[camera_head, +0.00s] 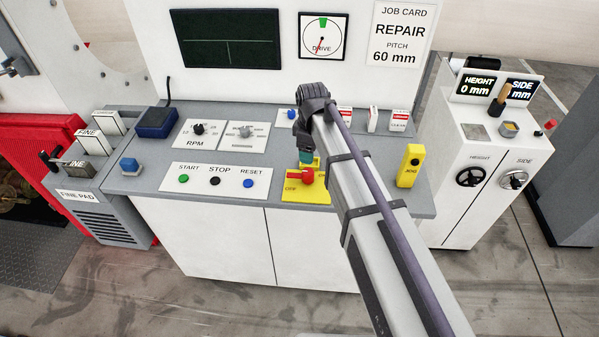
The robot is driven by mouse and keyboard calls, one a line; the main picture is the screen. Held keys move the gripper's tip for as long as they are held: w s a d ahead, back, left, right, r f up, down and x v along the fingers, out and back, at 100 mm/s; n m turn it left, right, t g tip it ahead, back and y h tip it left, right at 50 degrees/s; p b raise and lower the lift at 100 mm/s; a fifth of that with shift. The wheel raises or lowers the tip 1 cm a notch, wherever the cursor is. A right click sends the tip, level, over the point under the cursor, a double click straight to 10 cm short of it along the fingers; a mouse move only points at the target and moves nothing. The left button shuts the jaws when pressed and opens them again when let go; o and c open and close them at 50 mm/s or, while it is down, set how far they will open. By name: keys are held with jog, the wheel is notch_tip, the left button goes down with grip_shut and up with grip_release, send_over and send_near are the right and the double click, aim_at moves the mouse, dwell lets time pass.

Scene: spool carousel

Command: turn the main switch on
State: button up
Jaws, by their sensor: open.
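The main switch (307,175) is a red knob on a yellow plate (318,195) on the grey console top. A label on the plate reads OFF, left of the knob. My arm reaches in from the lower right and bends down at the wrist. My gripper (306,158) is open, just above and behind the red knob in the picture. Its fingers are small and partly hidden by the wrist, and I cannot tell whether they touch the knob. I see nothing held in it.
A panel with START, STOP and RESET buttons (215,181) lies left of the switch. A yellow box (409,166) stands to its right. An RPM dial panel (198,134) and a blue box (156,122) are behind left. A cabinet with handwheels (480,150) stands at right.

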aim_at(308, 171)
jog(key=f+b, duration=1.1)
jog(key=shift+a+f, duration=0.1)
jog(key=shift+a, duration=0.1)
jog(key=c, duration=0.9)
